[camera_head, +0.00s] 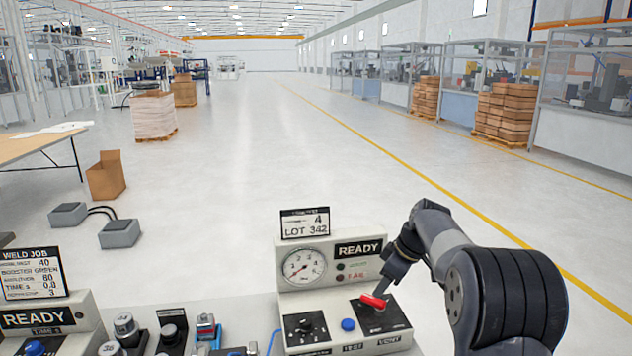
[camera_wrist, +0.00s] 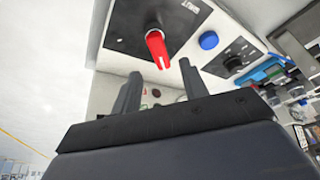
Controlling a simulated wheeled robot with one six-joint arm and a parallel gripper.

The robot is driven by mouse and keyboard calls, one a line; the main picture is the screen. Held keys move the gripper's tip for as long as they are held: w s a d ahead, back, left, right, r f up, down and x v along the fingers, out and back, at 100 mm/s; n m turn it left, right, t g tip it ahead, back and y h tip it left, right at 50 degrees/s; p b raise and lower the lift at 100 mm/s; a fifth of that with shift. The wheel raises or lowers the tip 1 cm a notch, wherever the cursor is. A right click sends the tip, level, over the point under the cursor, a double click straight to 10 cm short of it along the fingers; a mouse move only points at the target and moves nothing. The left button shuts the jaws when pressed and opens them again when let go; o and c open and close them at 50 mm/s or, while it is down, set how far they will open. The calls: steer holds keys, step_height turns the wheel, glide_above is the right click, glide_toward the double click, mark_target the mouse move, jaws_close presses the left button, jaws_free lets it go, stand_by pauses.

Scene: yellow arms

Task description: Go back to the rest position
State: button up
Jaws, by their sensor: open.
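My gripper (camera_head: 391,283) is at the right side of a light-coloured control box, just above its red lever (camera_head: 374,301). In the wrist view my gripper (camera_wrist: 158,82) is open, its two dark fingers apart with nothing held between them. The red lever (camera_wrist: 157,48) stands beyond the fingertips, on a black plate. From the head view I cannot tell whether a finger touches it. The control box (camera_head: 362,247) carries a round gauge (camera_head: 303,266), a READY sign, a blue button (camera_head: 348,324) and a black knob plate (camera_head: 305,327).
A second box with a READY sign (camera_head: 35,318) stands at the left on the bench. Small fixtures (camera_head: 207,328) sit between the boxes. A lot display (camera_head: 305,224) rises above the control box. The open floor (camera_head: 240,170) lies beyond, with a cardboard box (camera_head: 106,176) at the left.

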mark_target(376, 299)
steer(key=x, duration=0.5)
steer(key=shift+a+f, duration=0.2)
steer(key=shift+d+r+m+t+p, duration=0.15)
steer(key=shift+r+m+t+p, duration=0.2)
steer(key=shift+m, duration=0.45)
steer(key=shift+w+d+f+m+t+h+p, duration=0.15)
steer(key=shift+m+h+p, duration=0.1)
steer(key=shift+m, duration=0.4)
steer(key=shift+a+m+t+h+p, duration=0.1)
steer(key=shift+m+h+p, duration=0.15)
steer(key=shift+m, duration=0.4)
